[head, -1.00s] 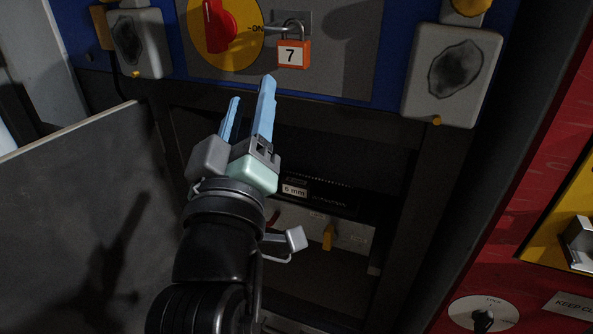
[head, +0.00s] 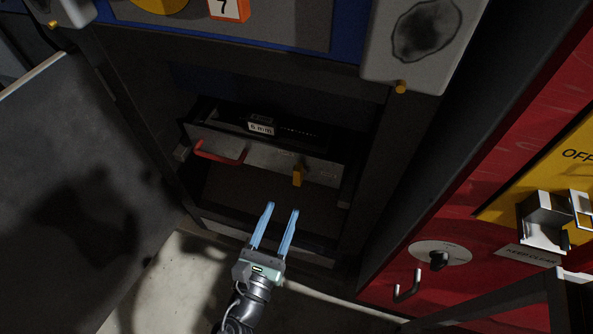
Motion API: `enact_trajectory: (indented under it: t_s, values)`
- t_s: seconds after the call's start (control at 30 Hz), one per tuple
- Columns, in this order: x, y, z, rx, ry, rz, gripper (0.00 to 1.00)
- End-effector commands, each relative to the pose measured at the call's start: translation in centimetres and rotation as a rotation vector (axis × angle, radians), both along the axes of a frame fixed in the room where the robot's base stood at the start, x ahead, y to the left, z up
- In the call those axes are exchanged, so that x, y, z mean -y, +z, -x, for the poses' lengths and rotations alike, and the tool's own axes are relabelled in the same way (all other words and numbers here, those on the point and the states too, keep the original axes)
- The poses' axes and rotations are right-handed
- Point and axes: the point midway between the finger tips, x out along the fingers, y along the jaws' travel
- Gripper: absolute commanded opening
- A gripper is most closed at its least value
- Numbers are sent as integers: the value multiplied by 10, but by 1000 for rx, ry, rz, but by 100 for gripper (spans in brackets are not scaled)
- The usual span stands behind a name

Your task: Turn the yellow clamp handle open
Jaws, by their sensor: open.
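The yellow clamp handle (head: 297,175) is a small upright tab on the grey front panel of a drawer-like unit inside the dark cabinet opening. My gripper (head: 283,207) has two blue fingers, spread apart with nothing between them. In the picture, its fingertips lie below the yellow handle, and a gap shows between them. The gripper does not touch the handle. How far it stands in front of the panel is hard to tell.
A red bar handle (head: 220,154) is on the same panel, left of the yellow handle. A small white label (head: 261,128) sits above. A grey door (head: 75,190) stands at the left.

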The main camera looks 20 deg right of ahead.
Motion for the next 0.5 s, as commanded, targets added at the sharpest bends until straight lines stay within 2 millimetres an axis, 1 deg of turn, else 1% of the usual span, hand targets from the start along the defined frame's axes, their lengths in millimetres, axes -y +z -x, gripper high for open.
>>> enact_trajectory:
  t_s: [0.1, 0.3, 0.5]
  values:
    - [16, -1, -22, 4, -5, -2, 52]
    - [39, -2, -56, 4, -4, -4, 52]
    - [53, -1, -79, 3, -2, -4, 52]
